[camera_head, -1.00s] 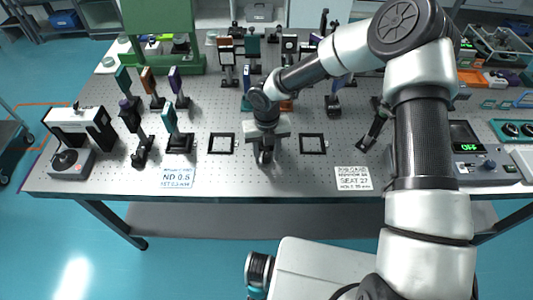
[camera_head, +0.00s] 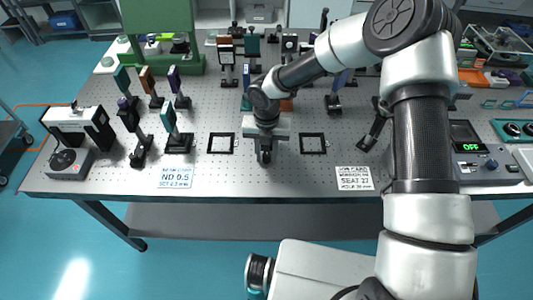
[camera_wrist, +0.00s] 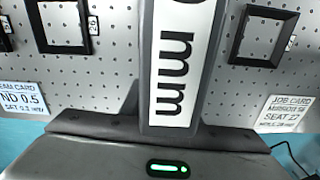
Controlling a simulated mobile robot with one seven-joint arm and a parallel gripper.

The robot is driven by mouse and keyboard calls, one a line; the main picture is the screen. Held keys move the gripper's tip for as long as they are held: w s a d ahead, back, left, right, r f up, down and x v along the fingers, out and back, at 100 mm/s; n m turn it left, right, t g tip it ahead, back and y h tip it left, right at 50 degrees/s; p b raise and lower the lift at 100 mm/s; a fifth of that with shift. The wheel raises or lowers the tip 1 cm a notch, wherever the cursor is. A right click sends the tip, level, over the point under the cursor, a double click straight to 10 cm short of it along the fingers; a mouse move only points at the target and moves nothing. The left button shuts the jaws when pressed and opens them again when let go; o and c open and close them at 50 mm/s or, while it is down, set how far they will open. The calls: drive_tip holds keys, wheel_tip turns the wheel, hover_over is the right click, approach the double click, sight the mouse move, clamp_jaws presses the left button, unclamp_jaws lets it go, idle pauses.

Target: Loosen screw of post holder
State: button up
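My gripper (camera_head: 265,155) points down over the middle of the perforated table, between two black square frames. In the wrist view its grey body with a green light (camera_wrist: 167,168) fills the bottom. A dark upright piece with a white "mm" label (camera_wrist: 182,60) hides the fingertips and whatever is between them. Whether the fingers are open or shut does not show. Mounted posts in holders stand left of the gripper, among them a teal-plate one (camera_head: 169,120) and a dark one (camera_head: 140,150). No holder screw can be made out.
The black square frames (camera_head: 221,152) and (camera_head: 325,144) lie flat on the table. An ND 0.5 card (camera_head: 175,177) and a SEAT 27 card (camera_head: 355,179) lie near the front edge. More mounted optics and a green frame (camera_head: 133,62) stand behind. A control box (camera_head: 485,165) sits right.

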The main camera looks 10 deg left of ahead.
sight(267, 154)
drive_tip(key=shift+o, duration=0.9)
wheel_tip(267, 154, up, 18)
drive_tip(key=shift+f, duration=0.25)
